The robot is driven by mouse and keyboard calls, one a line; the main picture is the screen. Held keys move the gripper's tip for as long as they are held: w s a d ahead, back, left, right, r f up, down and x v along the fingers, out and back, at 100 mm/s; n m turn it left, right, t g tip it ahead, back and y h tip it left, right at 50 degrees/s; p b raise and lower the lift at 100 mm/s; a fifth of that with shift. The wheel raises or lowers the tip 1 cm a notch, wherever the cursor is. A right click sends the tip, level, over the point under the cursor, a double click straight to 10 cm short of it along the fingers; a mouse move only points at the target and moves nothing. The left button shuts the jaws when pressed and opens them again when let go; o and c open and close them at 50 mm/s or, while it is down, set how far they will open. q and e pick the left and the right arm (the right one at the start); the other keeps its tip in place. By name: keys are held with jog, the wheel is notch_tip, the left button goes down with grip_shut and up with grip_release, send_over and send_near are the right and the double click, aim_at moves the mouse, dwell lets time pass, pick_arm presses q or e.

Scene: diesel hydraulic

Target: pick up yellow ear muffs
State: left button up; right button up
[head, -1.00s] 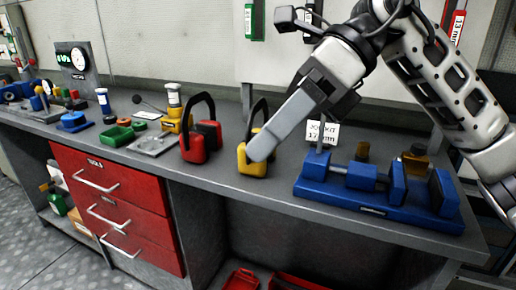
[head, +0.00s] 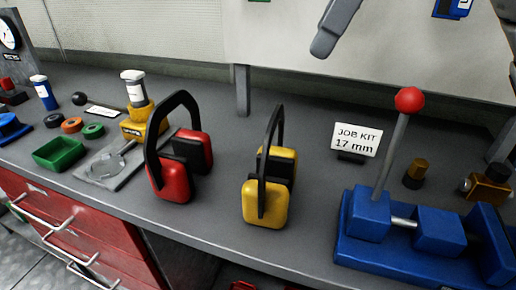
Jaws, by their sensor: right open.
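The yellow ear muffs (head: 265,202) stand upright on the grey workbench (head: 222,215), near the middle of the head view. They have two yellow cups with dark pads and a black headband arching over the top. Nothing touches them. My right gripper (head: 325,42) shows only in part at the top edge, with a grey finger pointing down; the rest is cut off by the frame. It is open, well above and to the right of the ear muffs, and no object shows at it. My left gripper is out of view.
Red ear muffs (head: 178,165) stand close on the left. A green tray (head: 59,154) lies further left. Bare bench surrounds the yellow ear muffs.

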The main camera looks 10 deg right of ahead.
jog(key=w, duration=0.1)
send_near(275, 119)
jog(key=x, duration=0.5)
jog(key=shift+s, duration=0.2)
jog(key=shift+x, duration=2.8)
jog(key=shift+w+r, duration=0.1)
jog(key=shift+w, duration=0.1)
jog(key=c, duration=1.2)
